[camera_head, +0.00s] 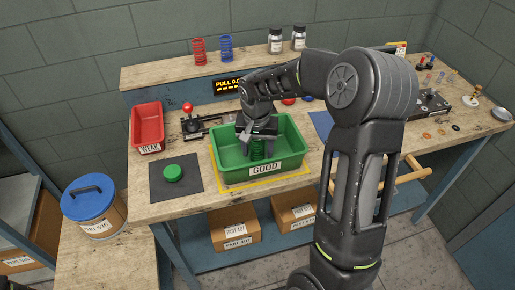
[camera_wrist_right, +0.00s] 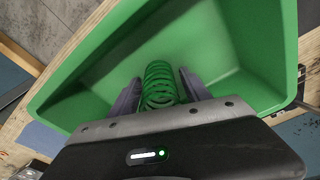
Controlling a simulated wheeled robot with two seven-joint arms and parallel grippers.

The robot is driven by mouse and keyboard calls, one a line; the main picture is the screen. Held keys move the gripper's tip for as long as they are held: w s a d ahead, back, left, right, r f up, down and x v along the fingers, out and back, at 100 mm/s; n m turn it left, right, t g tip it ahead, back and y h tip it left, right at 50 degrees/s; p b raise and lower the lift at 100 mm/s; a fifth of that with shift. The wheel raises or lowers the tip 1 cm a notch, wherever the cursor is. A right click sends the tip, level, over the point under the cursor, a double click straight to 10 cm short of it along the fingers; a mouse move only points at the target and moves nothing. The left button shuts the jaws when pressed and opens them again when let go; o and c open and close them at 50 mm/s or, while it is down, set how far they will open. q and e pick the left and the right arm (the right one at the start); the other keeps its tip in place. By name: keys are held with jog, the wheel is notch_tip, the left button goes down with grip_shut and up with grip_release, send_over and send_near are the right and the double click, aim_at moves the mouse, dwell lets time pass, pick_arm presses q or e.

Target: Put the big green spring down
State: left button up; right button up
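The big green spring (camera_wrist_right: 160,84) stands between the two fingers of my right gripper (camera_wrist_right: 160,92) in the right wrist view. The fingers lie close against its sides, and I see no clear gap. In the head view, the spring (camera_head: 262,149) is inside the green bin labelled GOOD (camera_head: 291,136), below my right gripper (camera_head: 258,140), which reaches down into the bin. Whether the spring's lower end touches the bin floor is hard to tell. My left gripper is not in view.
A red bin labelled WEAK (camera_head: 147,123) stands to the left. A green button (camera_head: 173,173) sits on a dark mat in front. A red spring (camera_head: 199,51) and a blue spring (camera_head: 226,48) stand on the back shelf. A red-knobbed lever (camera_head: 188,108) stands behind the green bin.

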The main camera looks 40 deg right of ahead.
jog(key=r, duration=0.8)
jog(key=s+a+r+b, duration=0.1)
jog(key=r, duration=0.3)
jog(key=shift+r, duration=0.15)
jog(key=shift+s, duration=0.1)
dwell(0.5)
